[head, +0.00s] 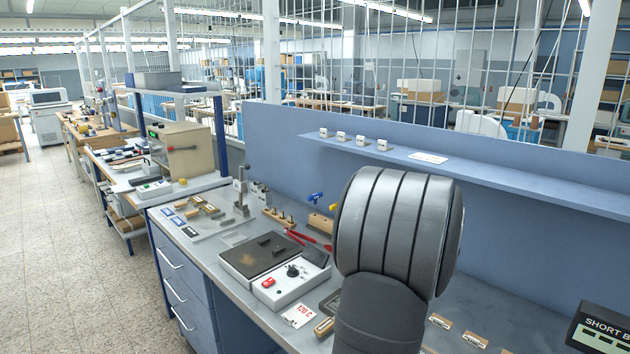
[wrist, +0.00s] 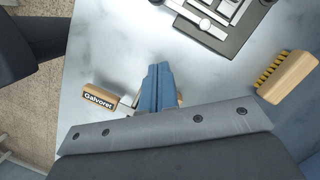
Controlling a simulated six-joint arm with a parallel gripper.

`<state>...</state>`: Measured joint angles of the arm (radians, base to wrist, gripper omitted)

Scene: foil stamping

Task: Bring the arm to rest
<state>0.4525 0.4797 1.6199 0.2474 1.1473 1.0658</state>
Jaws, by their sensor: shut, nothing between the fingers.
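My gripper (wrist: 158,88) shows in the wrist view as two blue-grey fingers held together, with nothing between them. It is over the light metal bench top (wrist: 125,45). A wooden handle labelled "Galvoret" (wrist: 98,97) lies just left of the fingers. Its pale end runs up to beside them; whether they touch it I cannot tell. In the head view, my thick dark arm links stand over the right part of the workbench and hide part of it. The gripper itself is out of sight there.
A wooden brush with yellow bristles (wrist: 287,76) lies to the right. A dark-based metal fixture (wrist: 232,42) stands at the top. In the head view are a hot plate (head: 242,262), a control box (head: 277,293), a "120 C" card (head: 299,315), a shelf (head: 480,172) and a dark display (head: 600,328).

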